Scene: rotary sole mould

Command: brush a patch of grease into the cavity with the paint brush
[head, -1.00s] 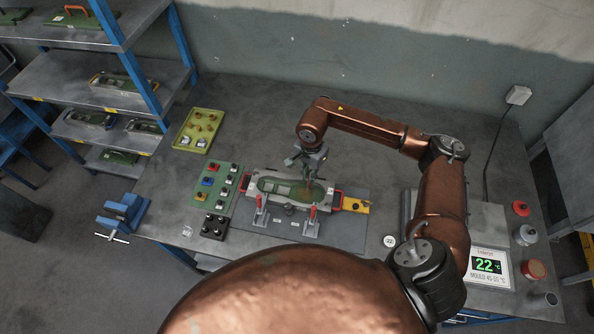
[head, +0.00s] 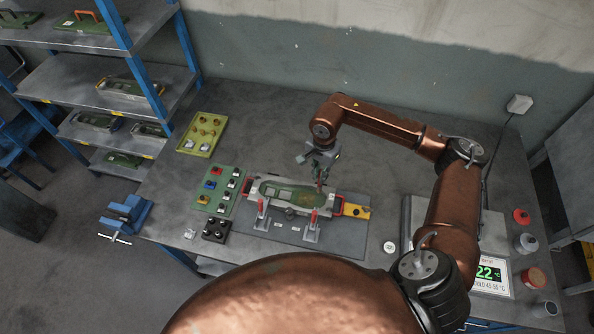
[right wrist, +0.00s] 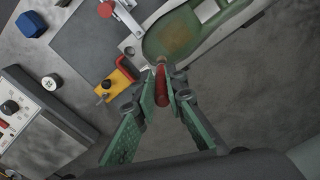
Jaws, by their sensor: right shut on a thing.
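The sole mould (head: 256,184) lies on a grey plate on the bench, its green cavity (head: 280,190) facing up. A brownish patch of grease (head: 313,197) shows in the right end of the cavity; it also shows in the right wrist view (right wrist: 176,38). My right gripper (head: 320,165) is above the cavity's right end, shut on the paint brush (right wrist: 161,88) by its red handle. The brush tip points at the cavity's edge by the patch; I cannot tell whether it touches. My left gripper is not in view.
Two red-handled clamps (head: 312,226) stand at the mould's front. A yellow latch piece (head: 354,210) is at its right. A button panel (head: 217,188) and a yellow-green tray (head: 202,132) are to the left. A display (head: 490,275) reads 22 °C.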

